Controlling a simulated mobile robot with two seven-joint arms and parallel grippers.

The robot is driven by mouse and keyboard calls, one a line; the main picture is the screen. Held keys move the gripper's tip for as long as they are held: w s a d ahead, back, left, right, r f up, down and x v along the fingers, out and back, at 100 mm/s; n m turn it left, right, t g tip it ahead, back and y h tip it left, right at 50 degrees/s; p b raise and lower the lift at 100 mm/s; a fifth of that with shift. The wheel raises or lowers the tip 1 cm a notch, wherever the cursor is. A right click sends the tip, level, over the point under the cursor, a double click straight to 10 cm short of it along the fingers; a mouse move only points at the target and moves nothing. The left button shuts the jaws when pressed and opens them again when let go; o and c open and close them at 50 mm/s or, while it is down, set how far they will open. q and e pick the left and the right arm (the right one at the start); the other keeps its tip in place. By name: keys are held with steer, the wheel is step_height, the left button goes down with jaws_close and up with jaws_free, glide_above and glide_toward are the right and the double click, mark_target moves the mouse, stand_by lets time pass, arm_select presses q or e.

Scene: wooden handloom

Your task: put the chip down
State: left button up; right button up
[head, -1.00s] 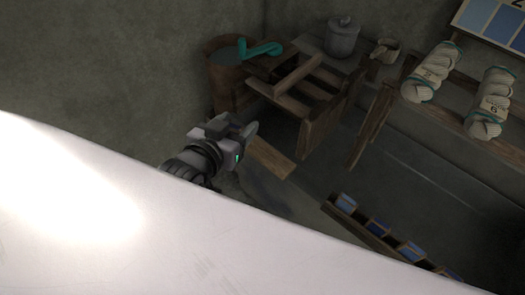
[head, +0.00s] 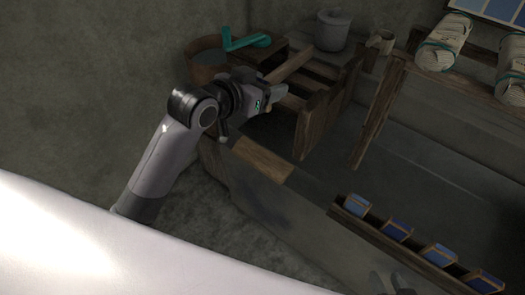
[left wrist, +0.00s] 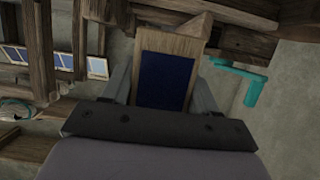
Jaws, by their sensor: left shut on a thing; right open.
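The chip (left wrist: 163,82) is a pale wooden piece with a dark blue square on its face. In the left wrist view it stands between the two fingers of my left gripper (left wrist: 163,95), which is shut on it. In the head view my left gripper (head: 268,103) is over the left end of the loom, close to the wooden frame (head: 310,120); the chip is hardly visible there. My right gripper (head: 390,283) shows only as grey tips at the bottom edge, open, beside the rack of blue chips (head: 375,236).
A grey lidded pot (head: 332,30) and a small cup (head: 381,41) stand further back. Yarn skeins (head: 443,42) lie at upper right. A pale surface fills the lower left.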

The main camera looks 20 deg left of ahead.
arm_select(q)
step_height(320, 180, down, 18)
steer(key=b, duration=0.4)
steer(key=shift+r, duration=0.2)
steer(key=shift+f, duration=0.15)
steer(key=o, duration=1)
